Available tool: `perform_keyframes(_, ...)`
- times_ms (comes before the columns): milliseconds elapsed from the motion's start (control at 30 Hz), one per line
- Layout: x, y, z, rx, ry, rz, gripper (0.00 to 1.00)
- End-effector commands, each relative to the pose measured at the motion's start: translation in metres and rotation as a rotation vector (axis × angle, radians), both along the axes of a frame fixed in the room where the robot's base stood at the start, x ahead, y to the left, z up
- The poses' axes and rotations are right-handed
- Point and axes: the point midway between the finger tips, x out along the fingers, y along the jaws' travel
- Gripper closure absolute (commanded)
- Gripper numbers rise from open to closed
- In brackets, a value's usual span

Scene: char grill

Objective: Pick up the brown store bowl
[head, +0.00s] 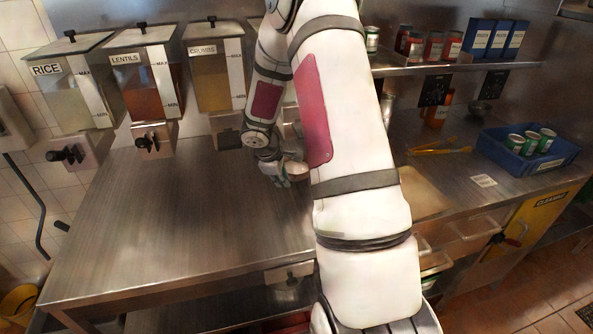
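I cannot make out a brown bowl; my white arm covers the middle of the head view and may hide it. My gripper (283,178) is small in the view, low over the steel counter (180,215), by the left side of my arm. Its fingers are partly hidden and too small to tell whether they are open or shut, or hold anything. A small dark bowl (480,108) stands at the back right of the counter, well apart from my gripper; its colour looks grey rather than brown.
Rice (72,90), lentils (145,80) and crumbs (215,75) dispensers hang on the back left wall. A blue crate (528,150) with several cans, yellow tongs (440,151) and a tan board (423,193) lie right of my arm. The left counter is clear.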

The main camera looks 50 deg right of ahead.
Motion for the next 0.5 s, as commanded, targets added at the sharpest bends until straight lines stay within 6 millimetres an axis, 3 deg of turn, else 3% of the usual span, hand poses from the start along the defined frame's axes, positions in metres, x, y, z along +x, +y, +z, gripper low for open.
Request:
perform_keyframes(200,0.008,-0.031,0.0,0.001,0.0,-0.003,0.81)
perform_keyframes(500,0.013,-0.048,-0.008,0.002,0.002,-0.002,0.81)
